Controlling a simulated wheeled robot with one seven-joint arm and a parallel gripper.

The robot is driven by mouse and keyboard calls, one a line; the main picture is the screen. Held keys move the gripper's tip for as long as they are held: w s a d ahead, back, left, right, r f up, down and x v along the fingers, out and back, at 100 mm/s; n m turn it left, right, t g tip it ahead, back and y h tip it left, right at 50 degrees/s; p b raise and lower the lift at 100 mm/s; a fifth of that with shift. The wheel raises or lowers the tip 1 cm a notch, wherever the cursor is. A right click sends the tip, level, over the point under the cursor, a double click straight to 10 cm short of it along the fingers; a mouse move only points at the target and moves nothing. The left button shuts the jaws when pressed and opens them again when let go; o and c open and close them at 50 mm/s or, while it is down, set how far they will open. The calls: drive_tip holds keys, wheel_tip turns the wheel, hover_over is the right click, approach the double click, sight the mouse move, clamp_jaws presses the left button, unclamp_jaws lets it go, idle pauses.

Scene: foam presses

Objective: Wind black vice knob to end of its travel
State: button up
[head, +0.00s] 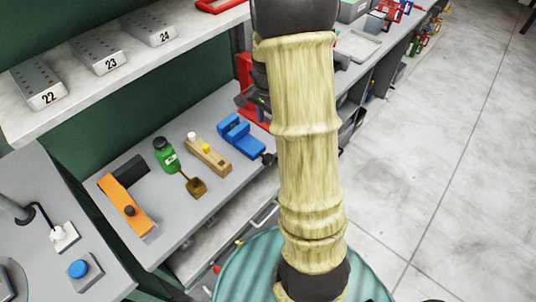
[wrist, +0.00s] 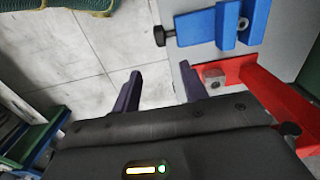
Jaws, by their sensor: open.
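A blue vice (head: 240,137) stands on the grey bench in the head view. Its black knob (head: 268,159) sticks out over the bench's front edge, right beside my arm. In the wrist view the blue vice (wrist: 196,28) is at the top, and its black knob (wrist: 159,36) points left, on a short screw. My gripper (wrist: 160,70) is open, its two dark fingers apart and nothing between them. In the picture the knob lies just beyond the fingertips, roughly in line with the gap, and does not touch them. My arm hides the gripper in the head view.
A red press frame (wrist: 250,72) is close to the right finger in the wrist view. Left of the vice on the bench are a wooden plane (head: 209,156), a green bottle (head: 164,154) and an orange tool (head: 125,204). The floor (head: 440,170) at right is clear.

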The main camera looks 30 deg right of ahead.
sight(268, 155)
wheel_tip(268, 155, down, 17)
drive_tip(key=shift+f+p, duration=0.2)
drive_tip(key=shift+p, duration=1)
clamp_jaws()
